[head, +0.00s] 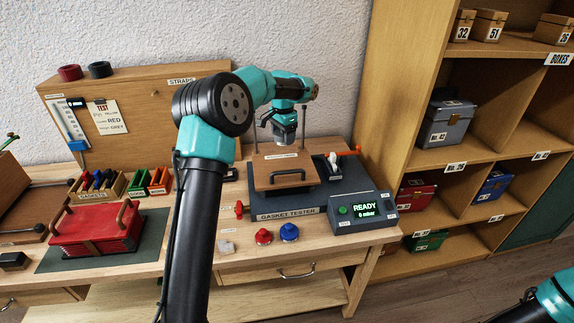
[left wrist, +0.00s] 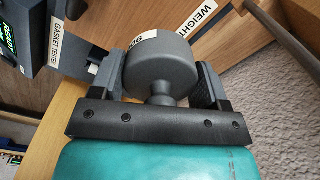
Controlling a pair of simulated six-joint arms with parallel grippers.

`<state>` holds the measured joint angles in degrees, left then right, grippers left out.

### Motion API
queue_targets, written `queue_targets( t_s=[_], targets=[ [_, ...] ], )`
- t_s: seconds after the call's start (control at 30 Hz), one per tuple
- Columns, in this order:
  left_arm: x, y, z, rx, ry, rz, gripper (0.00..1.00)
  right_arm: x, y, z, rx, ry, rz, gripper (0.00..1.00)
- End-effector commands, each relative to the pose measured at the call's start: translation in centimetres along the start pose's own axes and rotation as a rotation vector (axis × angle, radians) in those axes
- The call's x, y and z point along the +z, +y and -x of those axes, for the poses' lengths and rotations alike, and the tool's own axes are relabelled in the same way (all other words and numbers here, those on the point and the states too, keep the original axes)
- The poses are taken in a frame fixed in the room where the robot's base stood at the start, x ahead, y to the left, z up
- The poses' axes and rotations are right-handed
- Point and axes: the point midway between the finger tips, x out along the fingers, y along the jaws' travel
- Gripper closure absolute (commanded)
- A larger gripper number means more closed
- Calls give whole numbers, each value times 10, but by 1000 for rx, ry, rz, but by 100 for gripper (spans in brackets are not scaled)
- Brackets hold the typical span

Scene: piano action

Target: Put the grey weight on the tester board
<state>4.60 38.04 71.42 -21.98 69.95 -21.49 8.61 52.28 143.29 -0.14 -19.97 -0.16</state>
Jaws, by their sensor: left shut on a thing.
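The grey weight (left wrist: 162,65) is a round, dark grey piece with a narrow neck and a white label. In the head view the gripper points down, with the weight over the back part of the brown tester board (head: 270,180). The board has a label and a dark handle at its front, and it shows behind the weight in the left wrist view (left wrist: 232,28). The weight looks apart from the board. My right gripper is out of frame.
The gasket tester (head: 288,215) has upright rods near the board and a control box (head: 362,212) reading READY. Red and blue knobbed pieces (head: 289,232) stand in front. Shelves (head: 470,150) stand right.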

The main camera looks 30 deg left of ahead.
Motion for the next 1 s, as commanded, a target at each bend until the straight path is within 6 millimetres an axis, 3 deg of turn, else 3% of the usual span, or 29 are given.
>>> queue_targets(
  t_s=[0.37,0.73,1.0],
  targets=[
    [0,-1,-1,-1,1,-1,88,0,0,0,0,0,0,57],
    [0,0,-44,-1,0,0,88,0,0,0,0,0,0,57],
    [0,0,-48,-2,2,0,88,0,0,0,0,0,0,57]
  ],
)
